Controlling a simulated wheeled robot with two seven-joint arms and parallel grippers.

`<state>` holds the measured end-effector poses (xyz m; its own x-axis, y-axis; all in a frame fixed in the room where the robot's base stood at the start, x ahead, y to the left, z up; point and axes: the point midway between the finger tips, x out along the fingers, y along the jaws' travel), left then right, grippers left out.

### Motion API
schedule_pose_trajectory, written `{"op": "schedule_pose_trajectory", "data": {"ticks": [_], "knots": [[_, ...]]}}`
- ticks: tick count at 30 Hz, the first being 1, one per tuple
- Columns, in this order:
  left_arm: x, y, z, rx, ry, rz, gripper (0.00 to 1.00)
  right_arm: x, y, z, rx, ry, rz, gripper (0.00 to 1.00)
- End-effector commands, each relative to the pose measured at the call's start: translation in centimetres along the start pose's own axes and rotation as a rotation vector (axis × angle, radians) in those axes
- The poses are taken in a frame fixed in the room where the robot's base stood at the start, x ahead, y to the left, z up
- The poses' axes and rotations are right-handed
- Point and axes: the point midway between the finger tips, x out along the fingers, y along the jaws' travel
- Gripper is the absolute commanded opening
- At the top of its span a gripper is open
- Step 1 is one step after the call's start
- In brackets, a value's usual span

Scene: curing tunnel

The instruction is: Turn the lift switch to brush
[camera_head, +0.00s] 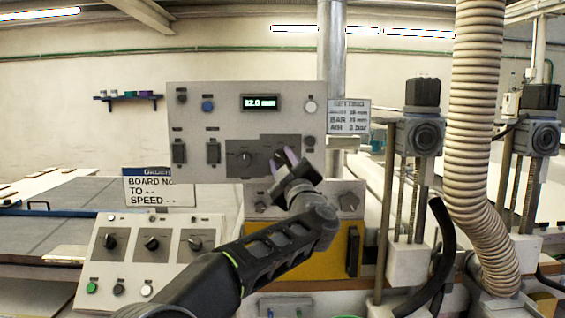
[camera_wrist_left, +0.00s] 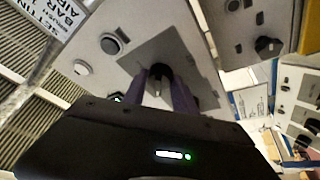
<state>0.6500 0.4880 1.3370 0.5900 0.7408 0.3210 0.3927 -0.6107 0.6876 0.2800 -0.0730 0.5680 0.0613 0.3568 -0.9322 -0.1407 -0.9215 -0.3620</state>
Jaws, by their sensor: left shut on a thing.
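A grey upright control panel (camera_head: 220,105) stands in front of me with a dark plate (camera_head: 262,148) low on it. The plate carries a dark rotary knob (camera_head: 245,157) on its left and another at its right, mostly hidden by my gripper. My left gripper (camera_head: 287,158) is at that right-hand knob, its purple-grey fingers reaching the plate. In the left wrist view, the black knob (camera_wrist_left: 160,76) sits between the two fingers of my shut left gripper (camera_wrist_left: 161,88). I cannot read the knob's labels or its pointer's setting. My right gripper is not in view.
The panel's display (camera_head: 261,102) reads 12.0 mm. A setting sign (camera_head: 349,115) is at its right. A sloped console (camera_head: 130,265) with several knobs and buttons stands lower left. A ribbed hose (camera_head: 480,140) and vertical posts fill the right side.

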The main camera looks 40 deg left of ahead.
Motion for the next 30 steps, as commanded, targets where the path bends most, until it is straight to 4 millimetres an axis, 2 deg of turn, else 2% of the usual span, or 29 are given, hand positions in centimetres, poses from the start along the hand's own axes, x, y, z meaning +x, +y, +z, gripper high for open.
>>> {"op": "schedule_pose_trajectory", "data": {"ticks": [14,15,22,30], "knots": [[0.01,0.06,-0.02,-0.019,0.001,-0.007,0.00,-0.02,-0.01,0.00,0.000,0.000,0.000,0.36],[0.01,0.06,-0.03,-0.019,0.001,-0.007,0.36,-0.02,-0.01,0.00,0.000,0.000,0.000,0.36],[0.02,0.04,-0.03,-0.018,0.001,-0.007,0.54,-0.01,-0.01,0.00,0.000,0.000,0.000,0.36],[-0.06,0.02,-0.01,-0.017,0.001,-0.007,0.55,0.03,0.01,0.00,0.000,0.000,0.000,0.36]]}}
